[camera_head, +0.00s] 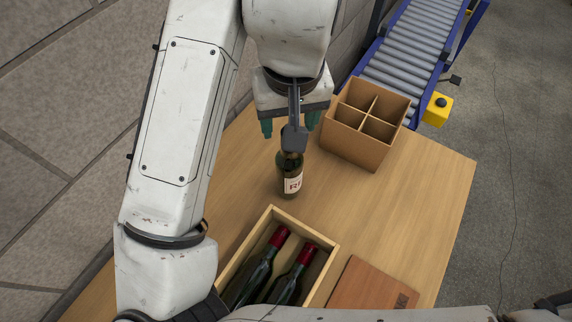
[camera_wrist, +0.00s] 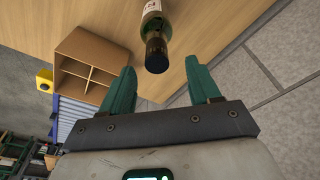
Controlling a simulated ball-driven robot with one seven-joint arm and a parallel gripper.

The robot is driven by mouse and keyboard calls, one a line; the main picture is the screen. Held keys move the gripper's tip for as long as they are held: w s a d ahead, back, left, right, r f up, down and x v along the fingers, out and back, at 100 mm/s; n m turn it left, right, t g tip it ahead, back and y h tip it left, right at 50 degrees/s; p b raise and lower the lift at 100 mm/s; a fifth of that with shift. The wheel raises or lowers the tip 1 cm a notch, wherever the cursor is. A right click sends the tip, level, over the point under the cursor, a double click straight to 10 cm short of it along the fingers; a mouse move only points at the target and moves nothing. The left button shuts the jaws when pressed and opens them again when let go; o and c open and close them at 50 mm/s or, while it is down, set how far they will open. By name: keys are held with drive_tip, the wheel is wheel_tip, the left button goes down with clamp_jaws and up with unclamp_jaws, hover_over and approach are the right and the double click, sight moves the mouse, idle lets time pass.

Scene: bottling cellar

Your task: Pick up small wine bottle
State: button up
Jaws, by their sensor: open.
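A small dark wine bottle (camera_head: 291,178) with a white label stands upright on the wooden table, below my gripper in the head view. Part of its neck is hidden behind my wrist bracket. My gripper (camera_head: 290,126) is open and empty, its green fingers apart above the bottle. In the wrist view the bottle (camera_wrist: 155,35) shows neck-first, just beyond the fingertips and roughly between them. My gripper's two fingers (camera_wrist: 166,75) do not appear to touch it in that view.
A divided cardboard box (camera_head: 359,142) stands behind and right of the bottle. A wooden crate (camera_head: 313,233) with two red-capped bottles lies in front, beside a brown lid or board (camera_head: 365,286). A roller conveyor (camera_head: 408,45) is beyond. Bare table (camera_head: 430,180) lies to the right.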

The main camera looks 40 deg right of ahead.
drive_tip(key=shift+w+d+f, duration=0.1)
drive_tip(key=shift+w+f, duration=0.1)
drive_tip(key=shift+f, duration=0.8)
hover_over(289, 166)
drive_tip(key=w+d, duration=0.2)
drive_tip(key=shift+a+f, duration=0.15)
drive_tip(key=shift+f, duration=1.15)
drive_tip(key=shift+a+f, duration=0.1)
drive_tip(key=shift+f, duration=1.2)
clamp_jaws()
